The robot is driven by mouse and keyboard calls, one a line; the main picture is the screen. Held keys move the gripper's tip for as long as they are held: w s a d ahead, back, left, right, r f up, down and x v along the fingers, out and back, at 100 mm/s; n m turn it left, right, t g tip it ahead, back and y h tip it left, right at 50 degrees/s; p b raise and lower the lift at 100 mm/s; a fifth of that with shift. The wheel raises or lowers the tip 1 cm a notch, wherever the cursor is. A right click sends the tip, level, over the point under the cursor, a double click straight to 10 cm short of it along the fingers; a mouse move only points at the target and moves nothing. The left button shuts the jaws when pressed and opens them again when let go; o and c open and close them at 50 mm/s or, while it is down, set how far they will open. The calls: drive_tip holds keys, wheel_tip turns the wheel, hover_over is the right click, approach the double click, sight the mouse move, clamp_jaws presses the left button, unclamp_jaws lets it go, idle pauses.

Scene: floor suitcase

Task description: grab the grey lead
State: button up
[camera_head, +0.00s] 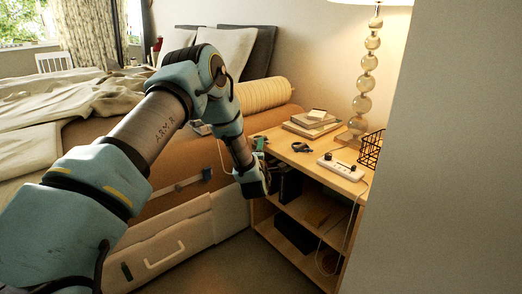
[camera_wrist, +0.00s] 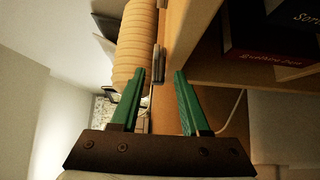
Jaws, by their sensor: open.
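My gripper (camera_head: 260,143) is at the left edge of the nightstand, in the gap beside the bed. In the wrist view its two green fingers (camera_wrist: 160,74) are apart, with nothing held between them. A thin pale grey lead (camera_head: 221,157) hangs in a loop against the bed side, left of my wrist. A pale lead (camera_wrist: 235,110) also curves just right of the right finger in the wrist view. It passes partly behind that finger, and I cannot tell where its ends are.
The wooden nightstand (camera_head: 327,172) carries a white power strip (camera_head: 340,167), a dark coiled item (camera_head: 301,147), stacked books (camera_head: 310,124), a wire basket (camera_head: 371,150) and a lamp (camera_head: 363,104). Another pale cord (camera_head: 345,235) hangs at its front. Dark books (camera_wrist: 262,45) fill its shelf. A striped bolster (camera_head: 262,95) lies on the bed.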

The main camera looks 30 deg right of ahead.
drive_tip(key=shift+c, duration=0.7)
clamp_jaws()
idle(0.5)
wheel_tip(320, 180, up, 2)
drive_tip(key=shift+r+p, duration=0.25)
drive_tip(key=shift+p, duration=0.4)
drive_tip(key=s+a+r+p, duration=0.4)
drive_tip(key=s+a, duration=0.3)
drive_tip(key=s, duration=0.4)
drive_tip(key=shift+s+a+r, duration=0.3)
drive_tip(key=shift+a+r, duration=0.1)
drive_tip(key=shift+r, duration=0.15)
